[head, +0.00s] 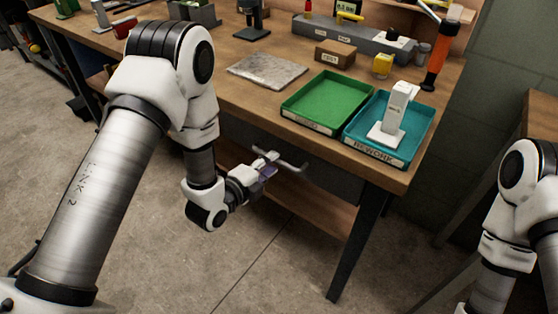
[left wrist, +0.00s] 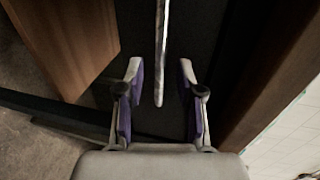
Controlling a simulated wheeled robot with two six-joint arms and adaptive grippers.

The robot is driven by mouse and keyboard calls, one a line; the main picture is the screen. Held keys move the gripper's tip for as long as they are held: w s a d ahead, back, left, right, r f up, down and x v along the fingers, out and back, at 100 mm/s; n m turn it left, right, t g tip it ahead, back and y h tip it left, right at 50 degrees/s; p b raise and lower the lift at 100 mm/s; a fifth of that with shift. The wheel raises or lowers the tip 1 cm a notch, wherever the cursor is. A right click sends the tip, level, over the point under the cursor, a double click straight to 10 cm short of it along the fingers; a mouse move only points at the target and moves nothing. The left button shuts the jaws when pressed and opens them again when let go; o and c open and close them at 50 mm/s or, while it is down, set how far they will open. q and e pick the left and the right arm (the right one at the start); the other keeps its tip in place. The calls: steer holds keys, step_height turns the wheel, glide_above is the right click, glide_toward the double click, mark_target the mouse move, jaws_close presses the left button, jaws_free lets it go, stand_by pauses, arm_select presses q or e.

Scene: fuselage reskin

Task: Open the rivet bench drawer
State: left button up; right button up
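The workbench (head: 225,95) has a dark grey drawer front (head: 330,178) under its top, below the green and teal trays. The drawer looks shut. Its pale bar handle (head: 293,166) stands out from the front. My left gripper (head: 268,163) is at the handle. In the left wrist view, its two purple-padded fingers (left wrist: 161,85) are open, with the handle bar (left wrist: 161,50) appearing between them and a gap on each side. Whether any part touches is hard to tell. My right arm shows at the right edge, but its gripper is out of view.
A bench leg (head: 357,245) stands right of the drawer. Floor in front is clear.

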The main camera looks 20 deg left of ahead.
arm_select(q)
steer(key=shift+x, duration=1.7)
jaws_close()
steer(key=shift+s+a, duration=0.1)
steer(key=shift+s, duration=0.05)
arm_select(e)
steer(key=shift+s, duration=0.1)
